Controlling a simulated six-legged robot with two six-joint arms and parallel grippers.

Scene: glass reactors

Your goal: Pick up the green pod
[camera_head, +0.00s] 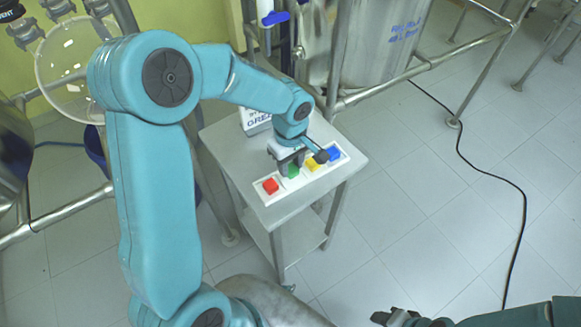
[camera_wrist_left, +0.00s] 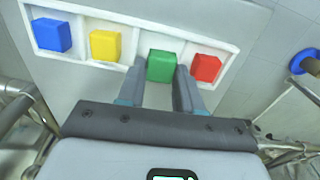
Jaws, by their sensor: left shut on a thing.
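The green pod (camera_wrist_left: 161,66) is a small green block in the white compartment tray (camera_wrist_left: 236,19). In the left wrist view it sits between the two fingers of my left gripper (camera_wrist_left: 160,84), which is shut on it. In the head view the green pod (camera_head: 293,171) shows just under my left gripper (camera_head: 289,170), partly hidden by it. The pod appears still in or just above its compartment; I cannot tell which. My right gripper (camera_head: 400,316) shows at the bottom edge of the head view, and its jaws are unclear.
The tray also holds a red block (camera_head: 270,186), a yellow block (camera_head: 313,164) and a blue block (camera_head: 333,153). It lies on a small metal table (camera_head: 240,152) with a sign (camera_head: 256,121) at the back. Metal rails and a black floor cable (camera_head: 487,153) are nearby. The right floor is mostly clear.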

